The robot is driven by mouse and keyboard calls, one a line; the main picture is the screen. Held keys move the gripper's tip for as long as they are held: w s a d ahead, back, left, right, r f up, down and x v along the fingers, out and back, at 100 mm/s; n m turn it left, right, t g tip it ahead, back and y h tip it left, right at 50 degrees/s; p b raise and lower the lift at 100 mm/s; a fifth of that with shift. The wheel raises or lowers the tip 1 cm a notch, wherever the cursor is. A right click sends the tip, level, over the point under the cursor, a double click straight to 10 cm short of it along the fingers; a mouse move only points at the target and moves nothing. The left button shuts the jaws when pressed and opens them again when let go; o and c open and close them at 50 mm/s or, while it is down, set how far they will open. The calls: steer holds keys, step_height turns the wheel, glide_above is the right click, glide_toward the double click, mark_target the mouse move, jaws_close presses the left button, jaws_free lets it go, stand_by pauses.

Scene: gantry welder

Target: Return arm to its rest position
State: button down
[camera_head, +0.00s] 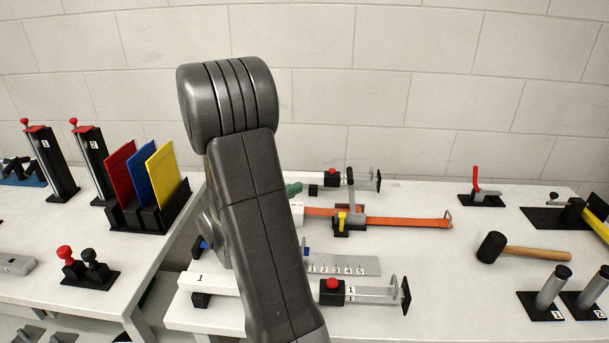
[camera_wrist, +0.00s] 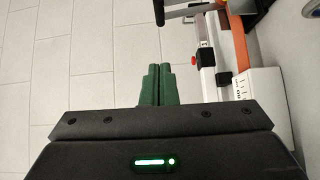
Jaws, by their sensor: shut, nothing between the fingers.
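My gripper (camera_wrist: 158,72) shows in the wrist view with its two green fingers together and nothing between them. The tiled floor lies below and ahead of the fingers. In the head view my arm (camera_head: 262,220) rises from the bottom middle to a bent joint at the top. It hides most of my gripper there. A small green piece shows just right of the arm, and I cannot tell if it is a fingertip.
A bench (camera_head: 410,320) carries clamps with red buttons (camera_head: 332,284), an orange strap (camera_head: 390,219), a numbered plate (camera_head: 355,266) and a mallet (camera_head: 540,253). The left table holds coloured panels (camera_head: 163,175) and levers (camera_head: 66,254). In the wrist view, a white block (camera_wrist: 262,92) stands right of the fingers.

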stand_by(0.3)
steer(key=s+d+p+x, duration=0.2)
steer(key=p+x, duration=0.2)
steer(key=x, duration=0.8)
steer(key=shift+w+d+f+p, duration=0.25)
steer(key=shift+w+f+p, duration=0.05)
steer(key=shift+p, duration=0.1)
steer(key=shift+a+b, duration=0.1)
steer(key=shift+b, duration=0.2)
